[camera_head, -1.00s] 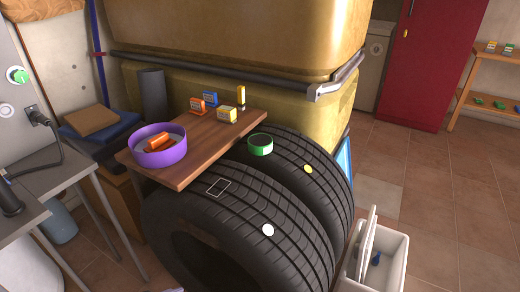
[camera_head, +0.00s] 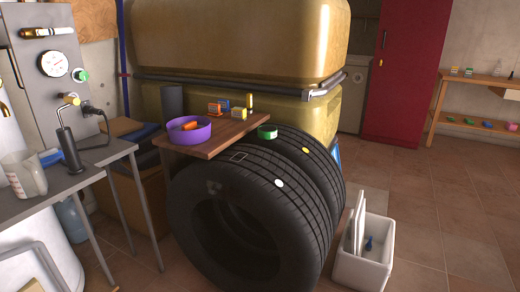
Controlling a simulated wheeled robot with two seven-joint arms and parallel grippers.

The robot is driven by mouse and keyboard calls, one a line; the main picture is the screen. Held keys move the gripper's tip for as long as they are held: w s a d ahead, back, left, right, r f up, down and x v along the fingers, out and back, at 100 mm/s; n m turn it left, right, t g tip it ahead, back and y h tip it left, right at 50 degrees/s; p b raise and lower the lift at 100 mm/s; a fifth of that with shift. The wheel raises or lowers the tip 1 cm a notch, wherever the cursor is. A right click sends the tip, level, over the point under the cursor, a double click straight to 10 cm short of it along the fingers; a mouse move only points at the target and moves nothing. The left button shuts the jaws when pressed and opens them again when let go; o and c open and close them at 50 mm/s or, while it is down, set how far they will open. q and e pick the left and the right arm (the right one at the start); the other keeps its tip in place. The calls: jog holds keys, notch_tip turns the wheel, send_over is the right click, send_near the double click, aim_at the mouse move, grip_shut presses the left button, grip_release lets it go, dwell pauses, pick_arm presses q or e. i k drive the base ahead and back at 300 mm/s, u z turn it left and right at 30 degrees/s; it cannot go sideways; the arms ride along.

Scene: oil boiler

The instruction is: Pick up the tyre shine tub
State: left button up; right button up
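A round green tub (camera_head: 267,132), which looks like the tyre shine tub, sits by the right end of the wooden board, over the tyres. A label cannot be read at this size. The wooden board (camera_head: 222,142) lies level beside the top of the two black tyres (camera_head: 250,215). Neither of my grippers shows in the head view.
The board also carries a purple bowl (camera_head: 189,131) with an orange item in it and several small boxes. A white disc (camera_head: 279,183) and a yellow disc (camera_head: 306,150) are on the tyres. A white bin (camera_head: 364,262) stands on the floor at right. Floor beyond is clear.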

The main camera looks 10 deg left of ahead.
aim_at(264, 132)
jog(key=u, duration=0.85)
jog(key=i, duration=1.3)
jog(key=z, duration=0.15)
